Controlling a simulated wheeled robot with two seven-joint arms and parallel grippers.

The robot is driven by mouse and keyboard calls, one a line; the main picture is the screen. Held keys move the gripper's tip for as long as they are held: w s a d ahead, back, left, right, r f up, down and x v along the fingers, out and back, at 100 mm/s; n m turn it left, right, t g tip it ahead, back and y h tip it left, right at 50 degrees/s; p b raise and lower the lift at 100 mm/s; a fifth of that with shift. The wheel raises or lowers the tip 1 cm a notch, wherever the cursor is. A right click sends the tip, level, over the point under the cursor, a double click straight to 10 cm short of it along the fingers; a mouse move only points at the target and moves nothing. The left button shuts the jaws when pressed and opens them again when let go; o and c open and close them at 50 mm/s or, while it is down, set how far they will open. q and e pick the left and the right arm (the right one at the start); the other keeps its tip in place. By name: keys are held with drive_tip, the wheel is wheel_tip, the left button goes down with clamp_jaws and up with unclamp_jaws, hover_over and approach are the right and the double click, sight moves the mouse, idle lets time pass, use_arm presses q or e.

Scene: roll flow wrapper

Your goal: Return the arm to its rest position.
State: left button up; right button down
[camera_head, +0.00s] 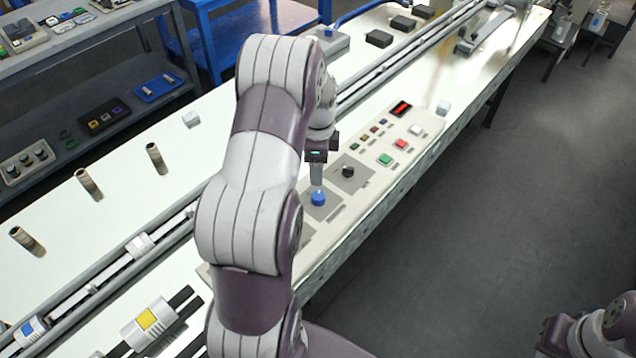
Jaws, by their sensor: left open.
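My left arm reaches forward over the long white machine table. Its left gripper (317,186) points down just above a blue knob (318,199) on the control panel (376,160). The jaws are open, and nothing shows between them. I cannot tell whether the fingertips touch the knob. The arm hides part of the panel and the middle of the table. Part of my right arm shows at the bottom right corner, over the floor; its gripper is not in view.
Rails (95,289) run along the table. The floor (470,240) right of the table is clear.

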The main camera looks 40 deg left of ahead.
use_arm(q)
drive_tip(key=shift+r, duration=1.25)
